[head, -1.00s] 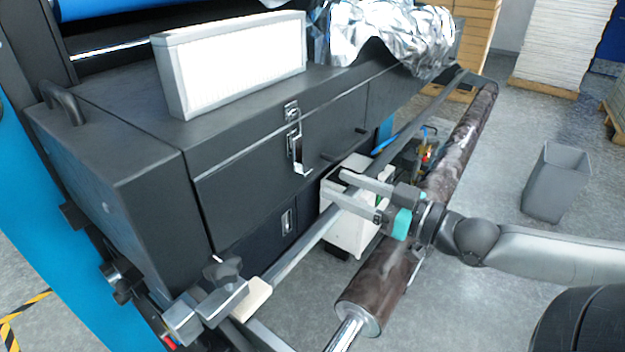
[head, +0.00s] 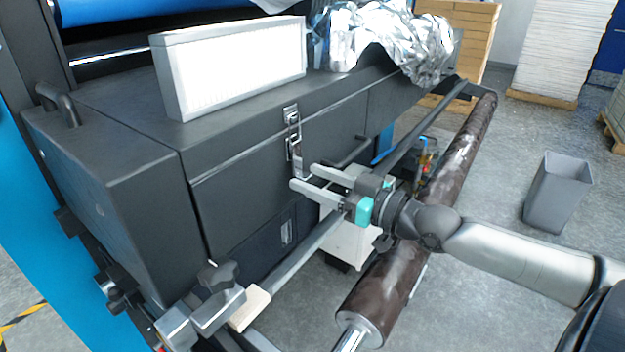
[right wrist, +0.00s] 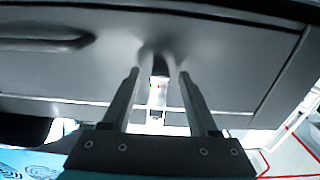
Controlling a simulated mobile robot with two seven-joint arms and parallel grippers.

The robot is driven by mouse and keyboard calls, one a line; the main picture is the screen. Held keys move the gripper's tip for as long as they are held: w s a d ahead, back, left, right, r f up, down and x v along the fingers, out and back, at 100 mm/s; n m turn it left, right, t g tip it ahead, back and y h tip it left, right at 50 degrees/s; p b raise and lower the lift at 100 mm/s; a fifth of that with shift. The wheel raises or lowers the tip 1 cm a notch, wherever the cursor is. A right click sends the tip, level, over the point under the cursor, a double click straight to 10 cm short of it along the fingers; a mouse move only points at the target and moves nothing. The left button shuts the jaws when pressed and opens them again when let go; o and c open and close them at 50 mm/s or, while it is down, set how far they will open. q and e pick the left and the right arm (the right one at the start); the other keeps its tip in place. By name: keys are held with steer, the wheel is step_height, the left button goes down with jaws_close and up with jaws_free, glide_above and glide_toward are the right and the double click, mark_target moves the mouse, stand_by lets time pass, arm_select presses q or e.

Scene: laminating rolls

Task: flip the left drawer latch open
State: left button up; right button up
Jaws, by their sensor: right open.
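The metal drawer latch (head: 292,135) is on the dark drawer front, below the lid edge in the head view. Its lever (head: 300,160) hangs at the lower end and appears tilted out from the front. My right gripper (head: 303,177) is open, with its two fingertips close to the lever's lower end. In the right wrist view, my right gripper (right wrist: 158,73) points at the dark front, and a small bright metal part, likely the latch (right wrist: 158,86), shows between the fingers. I cannot tell whether they touch it. My left gripper is not in view.
A long bar (head: 405,145) and a dark roll (head: 440,200) run along the machine's front near my right arm. A second, lower latch (head: 286,232) is on the panel below. A grey bin (head: 557,190) stands right.

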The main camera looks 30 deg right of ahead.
steer(key=shift+w+a, duration=0.15)
steer(key=shift+w, duration=0.1)
jaws_close()
stand_by(0.5)
